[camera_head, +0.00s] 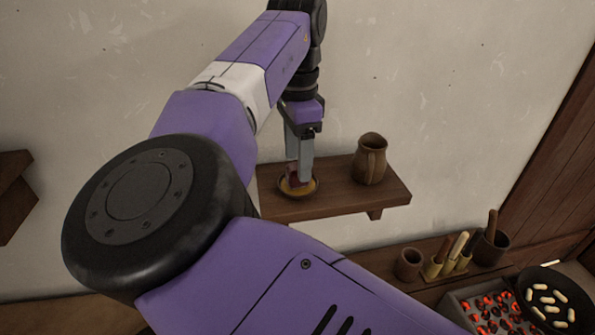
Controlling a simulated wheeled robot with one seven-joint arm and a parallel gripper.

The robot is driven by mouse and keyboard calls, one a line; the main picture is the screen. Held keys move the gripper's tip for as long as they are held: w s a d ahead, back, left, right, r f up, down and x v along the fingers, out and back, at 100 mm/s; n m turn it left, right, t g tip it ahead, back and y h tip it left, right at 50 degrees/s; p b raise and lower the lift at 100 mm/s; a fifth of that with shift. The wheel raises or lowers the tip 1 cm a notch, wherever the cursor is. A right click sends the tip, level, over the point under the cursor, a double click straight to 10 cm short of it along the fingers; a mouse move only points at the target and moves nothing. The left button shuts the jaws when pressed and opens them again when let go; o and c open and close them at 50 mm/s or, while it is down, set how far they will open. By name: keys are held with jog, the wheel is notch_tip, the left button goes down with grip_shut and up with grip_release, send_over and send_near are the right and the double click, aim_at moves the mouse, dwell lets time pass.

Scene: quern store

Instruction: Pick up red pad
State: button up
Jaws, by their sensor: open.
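A small dark red block, which looks like the red pad (293,181), sits in a shallow brown dish (313,190) on a wooden wall shelf (345,199). The dish shows an orange-yellow inside. My gripper (299,170) points down over the dish, with its grey fingers open. Its fingertips are at the pad and partly hide it. I cannot tell whether the fingers touch the pad.
A brown clay mug (370,160) stands on the shelf to the right of my gripper. Below right are a small clay cup (409,263), holders with utensils, glowing coals (492,314) and a black pan (556,302). The wall is close behind the shelf.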

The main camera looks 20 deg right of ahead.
jog(key=shift+f, duration=1.5)
jog(key=shift+c, duration=0.2)
grip_shut()
jog(key=shift+r, duration=0.15)
notch_tip(320, 180, up, 20)
